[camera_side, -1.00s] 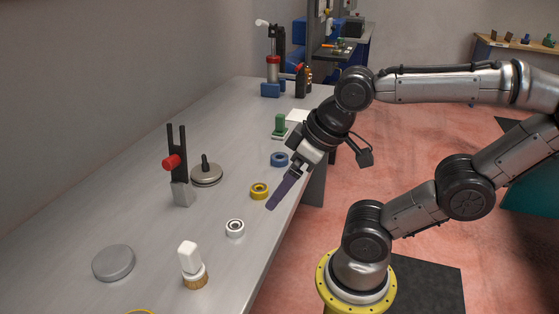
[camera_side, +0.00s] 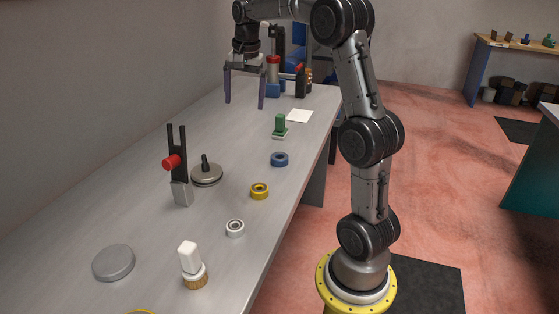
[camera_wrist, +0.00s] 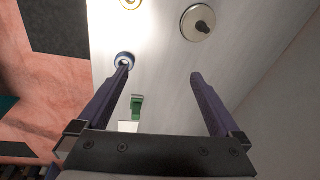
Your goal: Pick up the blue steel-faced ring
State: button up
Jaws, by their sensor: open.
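The blue steel-faced ring (camera_side: 279,159) lies flat on the grey bench near its right edge, between a yellow ring and a green-handled stamp. In the wrist view the blue ring (camera_wrist: 124,60) shows just beyond the tip of the left finger, which overlaps its lower edge in the picture. My gripper (camera_side: 245,104) is open and empty, fingers pointing down, over the far part of the bench, well beyond the ring. The gripper's two fingers (camera_wrist: 160,72) are wide apart in the wrist view.
A yellow ring (camera_side: 259,191) and a white ring (camera_side: 235,228) lie nearer. The green-handled stamp (camera_side: 280,127) and a white square (camera_side: 299,116) lie beyond the blue ring. A round lidded disc (camera_side: 206,175) and a dark fork-shaped stand (camera_side: 180,190) are to the left. Tools crowd the far end.

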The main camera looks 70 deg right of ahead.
jog(key=s+d+f+m+g, duration=0.1)
jog(key=s+d+f+m, duration=0.1)
jog(key=d+f, duration=0.55)
jog(key=m+y, duration=0.1)
send_over(279, 153)
jog(key=a, duration=0.2)
notch_tip(279, 153, down, 3)
jog(key=shift+g, duration=0.3)
jog(key=f, duration=0.7)
jog(key=shift+s+f, duration=0.2)
jog(key=shift+f, duration=0.15)
jog(key=shift+s+f, duration=0.15)
jog(key=shift+f, duration=1.35)
jog(key=shift+s+f, duration=0.1)
jog(key=shift+f, duration=1.35)
jog(key=c, duration=1.3)
jog(key=shift+r, duration=0.15)
